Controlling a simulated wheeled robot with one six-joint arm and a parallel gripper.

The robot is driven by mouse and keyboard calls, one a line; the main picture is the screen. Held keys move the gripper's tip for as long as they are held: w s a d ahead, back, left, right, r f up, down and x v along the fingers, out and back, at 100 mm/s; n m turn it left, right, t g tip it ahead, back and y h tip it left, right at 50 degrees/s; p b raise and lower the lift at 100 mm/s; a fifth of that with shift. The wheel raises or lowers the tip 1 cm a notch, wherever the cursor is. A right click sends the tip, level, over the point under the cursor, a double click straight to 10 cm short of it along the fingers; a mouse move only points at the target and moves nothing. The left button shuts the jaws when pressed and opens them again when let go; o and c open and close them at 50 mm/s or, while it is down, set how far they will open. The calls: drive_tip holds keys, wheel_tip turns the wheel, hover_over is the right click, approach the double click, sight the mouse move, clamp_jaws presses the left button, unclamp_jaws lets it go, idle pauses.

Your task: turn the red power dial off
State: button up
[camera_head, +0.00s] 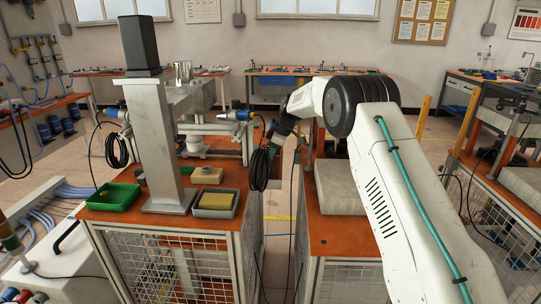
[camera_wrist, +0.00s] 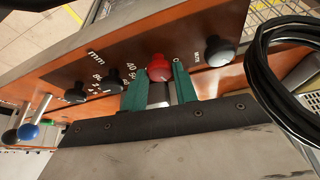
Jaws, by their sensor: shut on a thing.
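The red power dial (camera_wrist: 158,67) is a round red knob on the brown control panel (camera_wrist: 210,22) in the wrist view. My gripper (camera_wrist: 159,80) has its two green fingers on either side of the dial, shut on it. The dial's top faces the camera; its sides are partly hidden by the fingers. In the head view my gripper (camera_head: 274,146) is small beside hanging black cable, and the dial cannot be made out there.
Black knobs (camera_wrist: 220,49) sit right and left of the red dial on the panel. A coiled black cable (camera_wrist: 262,75) hangs close at the right. In the head view, an orange-topped bench (camera_head: 328,232) stands below my arm.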

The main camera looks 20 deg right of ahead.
drive_tip(key=o, duration=1)
drive_tip(key=shift+c, duration=0.2)
drive_tip(key=v, duration=0.7)
drive_tip(key=shift+d+r, duration=0.15)
drive_tip(key=shift+r, duration=0.25)
